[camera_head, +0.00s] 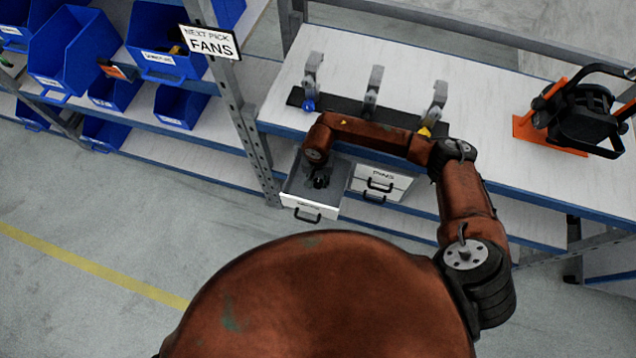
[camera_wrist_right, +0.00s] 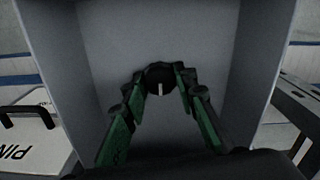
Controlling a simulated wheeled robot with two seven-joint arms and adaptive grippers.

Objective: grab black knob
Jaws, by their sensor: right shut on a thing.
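A black knob (camera_wrist_right: 160,79) with a white line on it shows in the right wrist view, inside a grey drawer (camera_wrist_right: 95,45). My right gripper (camera_wrist_right: 160,88) reaches into the drawer and its two green-sided fingers are shut on the knob, one at each side. In the head view the open drawer (camera_head: 330,205) hangs under the table's left end, and my right gripper (camera_head: 320,181) is inside it. The knob is too small and dark to tell from the gripper in the head view. My left gripper is in neither view.
Closed drawers (camera_head: 382,182) sit right of the open one. Blue bins (camera_head: 75,50) fill the left shelf.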

